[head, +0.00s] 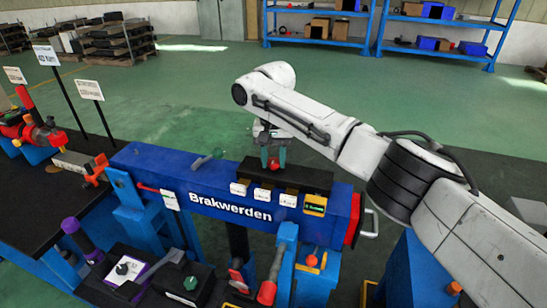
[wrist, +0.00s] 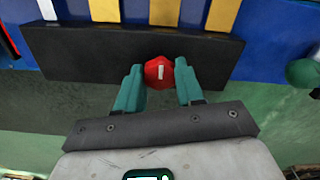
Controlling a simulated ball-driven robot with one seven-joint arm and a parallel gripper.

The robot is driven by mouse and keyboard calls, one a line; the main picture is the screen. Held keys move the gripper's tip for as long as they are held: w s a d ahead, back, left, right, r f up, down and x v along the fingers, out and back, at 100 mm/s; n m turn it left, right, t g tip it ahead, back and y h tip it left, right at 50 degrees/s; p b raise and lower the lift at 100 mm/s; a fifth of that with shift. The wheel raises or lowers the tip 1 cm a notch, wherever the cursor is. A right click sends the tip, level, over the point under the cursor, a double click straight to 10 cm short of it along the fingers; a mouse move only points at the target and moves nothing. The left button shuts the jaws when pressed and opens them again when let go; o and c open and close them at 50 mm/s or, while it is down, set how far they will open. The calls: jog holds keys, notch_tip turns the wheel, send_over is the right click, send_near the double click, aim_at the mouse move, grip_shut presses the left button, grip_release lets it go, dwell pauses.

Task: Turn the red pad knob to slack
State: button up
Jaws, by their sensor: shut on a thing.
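The red pad knob (wrist: 158,73) sits on a black block (wrist: 80,60), with a short white mark on its face running roughly up and down in the wrist view. The teal fingers of my gripper (wrist: 158,82) are shut on it, one on each side. In the head view, my gripper (head: 273,157) reaches down to the black block (head: 310,180) on the blue Brakwerden beam (head: 160,165), and a little of the red knob (head: 274,164) shows between the fingertips.
White tags (head: 262,195) and a yellow-framed display (head: 315,204) line the beam's front. A green ball knob (head: 217,153) stands left of the block. A red-ended lever (head: 267,292) and a box with a dial (head: 125,268) are below. Another stand is at left.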

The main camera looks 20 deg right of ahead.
jog(key=shift+r+p, duration=0.1)
jog(key=shift+p, duration=0.3)
jog(key=shift+r+n+p, duration=0.1)
jog(key=shift+n+p, duration=1)
jog(key=shift+p, duration=0.1)
jog(key=n+p, duration=0.1)
jog(key=n, duration=0.3)
jog(key=shift+f, duration=0.2)
jog(key=n, duration=1.7)
jog(key=shift+w+n, duration=0.1)
jog(key=shift+n, duration=0.2)
jog(key=n+b, duration=0.1)
jog(key=n, duration=0.5)
jog(key=shift+r, duration=0.1)
jog(key=shift+n, duration=0.3)
